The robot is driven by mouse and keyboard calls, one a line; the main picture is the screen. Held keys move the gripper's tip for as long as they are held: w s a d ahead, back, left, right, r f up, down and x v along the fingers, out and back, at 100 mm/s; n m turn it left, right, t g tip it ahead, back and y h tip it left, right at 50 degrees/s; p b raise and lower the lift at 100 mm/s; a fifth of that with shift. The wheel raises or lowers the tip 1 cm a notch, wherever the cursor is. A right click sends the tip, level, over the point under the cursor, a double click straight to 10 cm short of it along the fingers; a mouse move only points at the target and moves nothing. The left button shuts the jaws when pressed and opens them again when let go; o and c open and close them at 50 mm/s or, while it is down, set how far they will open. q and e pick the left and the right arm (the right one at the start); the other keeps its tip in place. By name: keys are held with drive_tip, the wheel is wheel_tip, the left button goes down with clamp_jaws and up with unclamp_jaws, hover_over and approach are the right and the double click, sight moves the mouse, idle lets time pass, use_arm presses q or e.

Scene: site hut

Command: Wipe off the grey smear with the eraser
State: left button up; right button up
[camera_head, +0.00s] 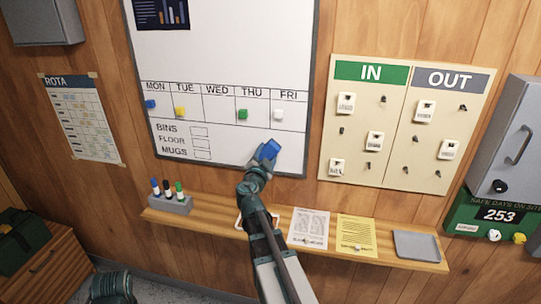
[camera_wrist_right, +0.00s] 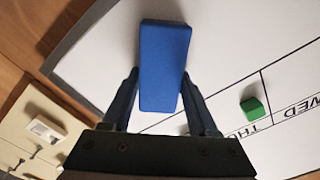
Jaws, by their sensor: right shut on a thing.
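My right gripper (camera_head: 262,163) is shut on a blue block-shaped eraser (camera_head: 269,150). It holds the eraser at the lower right of the whiteboard (camera_head: 240,50), below the THU and FRI columns. In the right wrist view the eraser (camera_wrist_right: 165,65) sits between the two fingers of the gripper (camera_wrist_right: 160,95), in front of the white board face. I cannot tell whether the eraser touches the board. I make out no grey smear in either view; the eraser and gripper hide part of the board.
Blue, yellow, green (camera_head: 243,115) and white magnets sit in the day row. A wooden shelf (camera_head: 380,252) below holds a pen holder (camera_head: 172,203), papers and a grey tray (camera_head: 416,246). The IN/OUT board (camera_head: 400,125) hangs to the right.

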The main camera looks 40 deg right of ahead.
sight(250, 146)
drive_tip(key=shift+w, duration=0.1)
drive_tip(key=shift+w+a, duration=1.2)
drive_tip(key=shift+w, duration=0.1)
drive_tip(key=shift+w, duration=0.1)
drive_tip(key=shift+w+a, duration=1.05)
drive_tip(key=shift+w, duration=0.25)
drive_tip(key=shift+s, duration=0.1)
drive_tip(key=shift+s+a+f, duration=0.1)
drive_tip(key=shift+s+a, duration=0.2)
drive_tip(key=shift+a, duration=0.15)
drive_tip(key=shift+v, duration=2.4)
